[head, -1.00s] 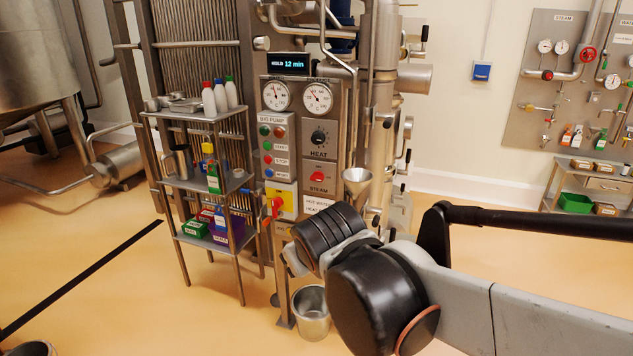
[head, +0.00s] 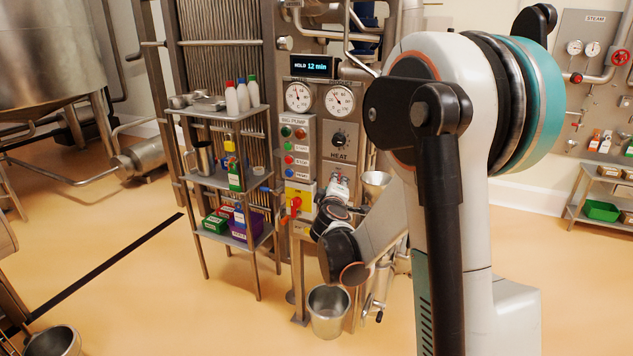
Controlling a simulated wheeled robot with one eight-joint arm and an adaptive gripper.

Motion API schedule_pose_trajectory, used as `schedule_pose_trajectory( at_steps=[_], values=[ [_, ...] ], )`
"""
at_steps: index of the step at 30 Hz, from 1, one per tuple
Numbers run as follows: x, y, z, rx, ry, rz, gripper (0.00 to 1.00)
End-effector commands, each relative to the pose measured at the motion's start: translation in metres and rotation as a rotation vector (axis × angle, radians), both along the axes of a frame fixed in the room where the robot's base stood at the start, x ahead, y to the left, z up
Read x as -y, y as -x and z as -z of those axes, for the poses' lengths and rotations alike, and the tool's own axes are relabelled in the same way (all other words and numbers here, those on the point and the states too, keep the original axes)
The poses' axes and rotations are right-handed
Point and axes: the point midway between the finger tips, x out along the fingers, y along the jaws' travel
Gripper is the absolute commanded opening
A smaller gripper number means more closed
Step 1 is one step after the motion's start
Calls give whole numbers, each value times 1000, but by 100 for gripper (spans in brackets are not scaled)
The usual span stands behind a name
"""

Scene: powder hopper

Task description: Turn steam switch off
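The control panel (head: 341,118) stands in the middle of the head view, with the HEAT knob (head: 340,139) on its right column. The steam switch, red in the earlier frame and below the HEAT knob, is now mostly or wholly hidden behind the end of my arm. My gripper (head: 338,186) is at the panel just below the HEAT label, over the steam switch's place. It is small and partly covered by my wrist. I cannot tell whether its fingers are open or shut, or whether they touch the switch.
Left of the switch are the big pump buttons (head: 288,146) and a red-handled valve (head: 296,204). A shelf rack (head: 215,182) with bottles and boxes stands left. A funnel (head: 375,183) is just right of my gripper; a bucket (head: 328,311) stands below. A wall STEAM board (head: 584,80) is far right.

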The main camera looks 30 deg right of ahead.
Motion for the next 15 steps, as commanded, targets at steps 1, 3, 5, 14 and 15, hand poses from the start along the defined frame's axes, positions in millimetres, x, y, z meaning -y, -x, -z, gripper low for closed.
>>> schedule_pose_trajectory(
  at_steps=[1, 3, 5, 14, 15],
  values=[
    [7, -9, 9, -3, 45, -8, 33],
    [15, -18, 21, -9, 110, -22, 33],
    [21, -25, 32, -17, 166, -34, 33],
    [37, -44, 85, -62, 373, -90, 33],
    [38, -44, 89, -67, 388, -95, 33]
  ],
)
